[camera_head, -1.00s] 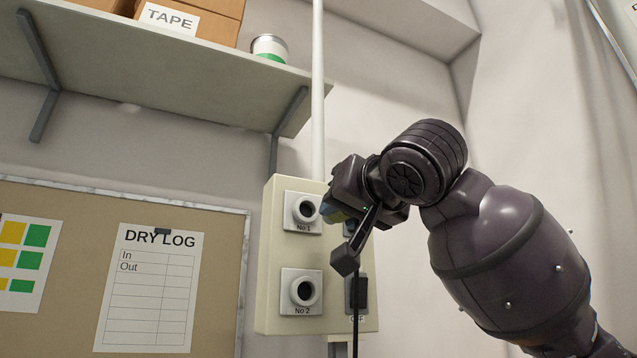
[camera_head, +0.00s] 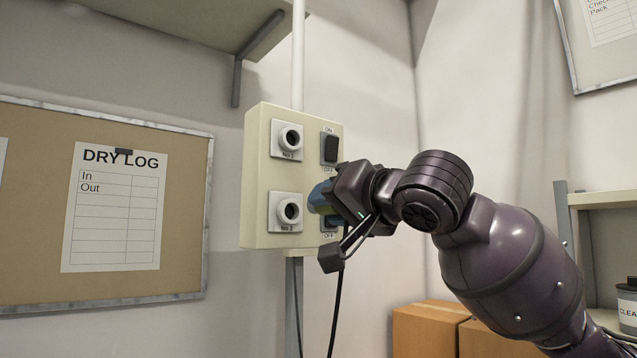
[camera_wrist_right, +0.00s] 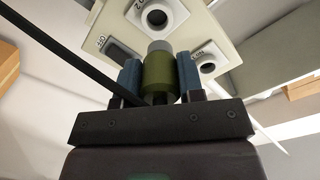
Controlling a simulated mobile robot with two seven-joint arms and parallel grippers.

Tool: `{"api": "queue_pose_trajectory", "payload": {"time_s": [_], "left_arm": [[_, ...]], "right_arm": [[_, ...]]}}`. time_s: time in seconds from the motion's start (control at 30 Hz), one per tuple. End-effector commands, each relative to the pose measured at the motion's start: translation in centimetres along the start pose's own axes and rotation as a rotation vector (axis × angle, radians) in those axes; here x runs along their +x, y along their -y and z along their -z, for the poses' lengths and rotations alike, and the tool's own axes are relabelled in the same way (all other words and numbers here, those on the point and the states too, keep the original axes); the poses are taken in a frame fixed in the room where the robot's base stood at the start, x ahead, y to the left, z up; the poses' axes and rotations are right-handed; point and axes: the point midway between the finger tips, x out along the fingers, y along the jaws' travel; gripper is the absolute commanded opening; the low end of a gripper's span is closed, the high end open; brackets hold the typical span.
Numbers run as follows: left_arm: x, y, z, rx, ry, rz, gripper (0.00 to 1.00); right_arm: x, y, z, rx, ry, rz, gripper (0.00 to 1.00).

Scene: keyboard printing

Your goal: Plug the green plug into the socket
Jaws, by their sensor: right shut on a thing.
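The socket box (camera_head: 261,157) is a cream panel on the wall with two round sockets, No 1 (camera_head: 290,138) above and No 2 (camera_head: 289,211) below. Both openings look empty. My right gripper (camera_head: 322,197) is just right of socket No 2, in front of the lower switch. In the right wrist view its blue fingers are shut on the green plug (camera_wrist_right: 159,73), whose grey tip points at the panel, apart from the socket openings (camera_wrist_right: 156,17). My left gripper is not in view.
A black cable (camera_head: 336,308) hangs below the gripper. The upper switch (camera_head: 330,149) is right of socket No 1. A notice board (camera_head: 105,288) is left of the box, a shelf above it. Cardboard boxes (camera_head: 425,331) stand low on the right.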

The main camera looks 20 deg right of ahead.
Motion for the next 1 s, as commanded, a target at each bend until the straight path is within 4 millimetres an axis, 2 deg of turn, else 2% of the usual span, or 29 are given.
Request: {"api": "queue_pose_trajectory", "payload": {"time_s": [0.17, 0.63, 1.0], "left_arm": [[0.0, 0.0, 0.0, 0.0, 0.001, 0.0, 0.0], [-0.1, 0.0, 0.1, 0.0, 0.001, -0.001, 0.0], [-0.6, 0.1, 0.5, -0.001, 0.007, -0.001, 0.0]], "right_arm": [[-0.2, -0.6, -0.3, 0.017, 0.001, 0.002, 0.0], [-0.3, -0.6, -0.3, 0.02, 0.002, 0.004, 0.0], [2.7, -0.6, -0.2, 0.02, 0.003, 0.003, 0.0]]}}
